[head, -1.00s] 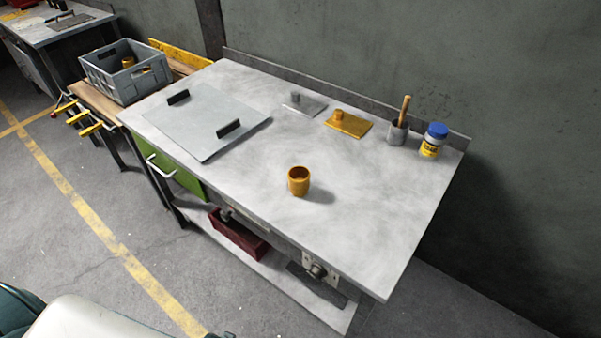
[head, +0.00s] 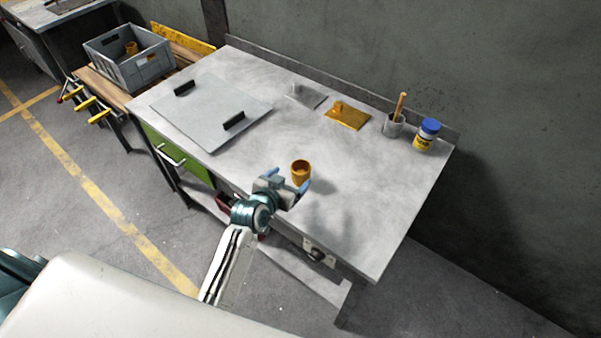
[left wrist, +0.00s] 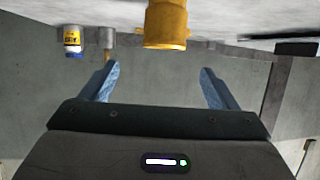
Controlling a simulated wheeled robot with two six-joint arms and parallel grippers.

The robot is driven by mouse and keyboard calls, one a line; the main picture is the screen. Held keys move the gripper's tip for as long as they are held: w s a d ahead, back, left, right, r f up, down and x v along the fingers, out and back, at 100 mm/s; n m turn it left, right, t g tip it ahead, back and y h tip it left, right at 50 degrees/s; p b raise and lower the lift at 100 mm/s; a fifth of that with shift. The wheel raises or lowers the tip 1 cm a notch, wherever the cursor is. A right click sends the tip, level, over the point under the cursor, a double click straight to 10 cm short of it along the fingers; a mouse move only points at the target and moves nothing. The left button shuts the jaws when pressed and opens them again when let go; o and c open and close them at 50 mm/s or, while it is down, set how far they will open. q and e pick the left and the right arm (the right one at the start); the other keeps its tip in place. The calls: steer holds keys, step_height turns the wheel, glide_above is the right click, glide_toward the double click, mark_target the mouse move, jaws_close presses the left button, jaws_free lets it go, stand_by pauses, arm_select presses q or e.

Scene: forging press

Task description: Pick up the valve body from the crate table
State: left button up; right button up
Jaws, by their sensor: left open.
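An orange, hollow, cup-like part (head: 301,172), which looks like a valve body, stands upright on the grey metal-topped table (head: 350,215) near its front edge. My left gripper (head: 290,181) is open at the table's front edge, just in front of this part, and overlaps its lower left side in the head view. In the left wrist view, which shows the scene upside down, the orange part (left wrist: 166,24) lies ahead, beyond the tips of the open fingers (left wrist: 160,84). Nothing is between the fingers. A similar orange piece (head: 131,48) sits inside the grey crate (head: 140,72). My right gripper is not in view.
The crate stands on a wooden bench at the left. A flat plate with two black handles (head: 212,110) lies on the table's left. Small fixtures, a brush pot (head: 393,126) and a blue-lidded jar (head: 426,135) stand along the back. The table's right front is clear.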

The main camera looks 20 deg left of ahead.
mark_target(304, 163)
arm_select(q)
steer(key=x, duration=0.2)
steer(key=shift+w+d+f, duration=0.1)
steer(key=shift+w+f, duration=0.05)
steer(key=shift+w, duration=0.2)
steer(key=shift+w+f+p, duration=0.2)
steer(key=shift+w+p, duration=0.25)
steer(key=shift+p, duration=0.2)
steer(key=x, duration=0.1)
steer(key=p+x, duration=0.1)
steer(key=x, duration=0.1)
steer(key=shift+a+f, duration=0.15)
steer(key=shift+a, duration=0.1)
steer(key=shift+w+f, duration=0.3)
steer(key=shift+w, duration=0.15)
steer(key=shift+s+d, duration=0.1)
steer(key=shift+c, duration=0.6)
steer(key=c, duration=1.1)
steer(key=shift+c, duration=0.6)
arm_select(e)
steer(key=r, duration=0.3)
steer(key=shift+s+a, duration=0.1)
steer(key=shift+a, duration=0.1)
arm_select(q)
steer(key=shift+r, duration=0.1)
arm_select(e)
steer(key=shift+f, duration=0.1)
